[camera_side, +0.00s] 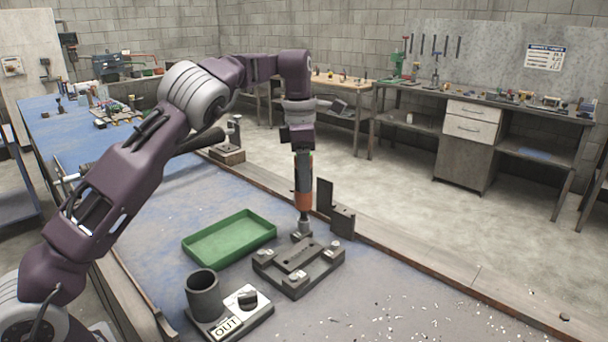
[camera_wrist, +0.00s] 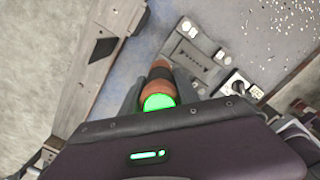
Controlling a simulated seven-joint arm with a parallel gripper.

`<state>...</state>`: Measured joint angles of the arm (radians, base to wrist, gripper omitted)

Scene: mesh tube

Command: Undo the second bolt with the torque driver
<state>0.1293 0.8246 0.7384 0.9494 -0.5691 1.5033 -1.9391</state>
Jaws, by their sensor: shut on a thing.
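My gripper (camera_side: 303,158) is shut on the torque driver (camera_side: 303,192), which hangs upright with its tip down. The driver has an orange and black body; its top end glows green in the wrist view (camera_wrist: 158,101). Its tip is at the far corner of the dark grey fixture plate (camera_side: 285,279), over a small grey piece there; I cannot tell whether it is seated on a bolt. The plate also shows in the wrist view (camera_wrist: 180,45).
An empty green tray (camera_side: 230,238) lies left of the plate. A dark cup (camera_side: 204,296) stands beside a white panel (camera_side: 245,299) with a knob and "OUT". A dark upright bracket (camera_side: 343,220) stands close behind the driver. White chips litter the right front of the bench.

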